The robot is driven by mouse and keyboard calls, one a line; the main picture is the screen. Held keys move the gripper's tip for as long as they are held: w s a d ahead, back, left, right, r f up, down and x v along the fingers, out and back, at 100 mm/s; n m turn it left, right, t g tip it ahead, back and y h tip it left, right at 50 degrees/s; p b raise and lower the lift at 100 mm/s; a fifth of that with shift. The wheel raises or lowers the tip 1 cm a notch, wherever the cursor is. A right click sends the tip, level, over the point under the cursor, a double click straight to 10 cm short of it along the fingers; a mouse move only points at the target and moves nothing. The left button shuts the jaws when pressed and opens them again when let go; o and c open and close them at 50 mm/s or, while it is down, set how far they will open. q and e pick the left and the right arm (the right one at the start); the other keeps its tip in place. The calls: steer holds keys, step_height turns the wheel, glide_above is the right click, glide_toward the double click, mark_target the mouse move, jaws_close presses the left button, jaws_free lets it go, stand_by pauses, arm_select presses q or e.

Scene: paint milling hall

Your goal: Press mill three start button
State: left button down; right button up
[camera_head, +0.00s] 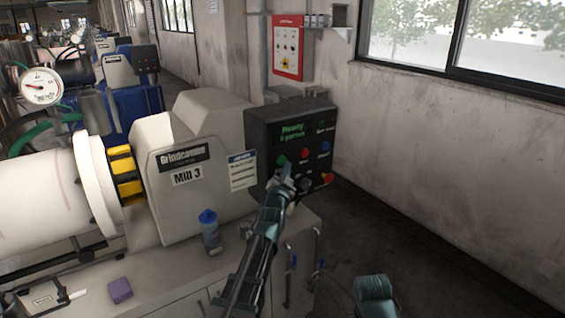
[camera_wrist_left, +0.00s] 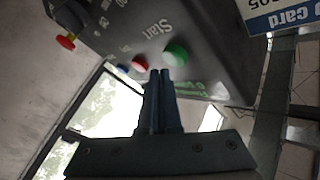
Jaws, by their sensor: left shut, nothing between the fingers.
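The Mill 3 machine (camera_head: 180,160) has a dark control panel (camera_head: 262,135) on its right end. The green button (camera_head: 281,160) shows just above my left gripper's tip; in the left wrist view the green button (camera_wrist_left: 177,54) is beside the word "Start". My left gripper (camera_head: 285,174) is shut and empty, pointing at the panel. In the left wrist view its fingertips (camera_wrist_left: 160,73) appear just left of and below the green button, between it and the red button (camera_wrist_left: 140,62). I cannot tell whether they touch the panel.
The panel also has a blue button (camera_head: 325,147), a red-and-yellow knob (camera_head: 327,178) and a display reading "Ready". A blue-capped bottle (camera_head: 210,230) and a purple block (camera_head: 120,290) stand on the bench. A red wall box (camera_head: 288,48) hangs behind. Floor at right is clear.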

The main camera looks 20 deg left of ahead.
arm_select(q)
steer(key=shift+w+a, duration=0.25)
steer(key=shift+a, duration=0.1)
steer(key=shift+w+a, duration=0.3)
steer(key=shift+a, duration=0.05)
stand_by(0.9)
stand_by(0.3)
steer(key=shift+s+d, duration=0.55)
steer(key=shift+d, duration=0.15)
steer(key=s+d, duration=0.1)
steer(key=d, duration=0.1)
steer(key=s+d, duration=0.2)
stand_by(0.4)
stand_by(0.6)
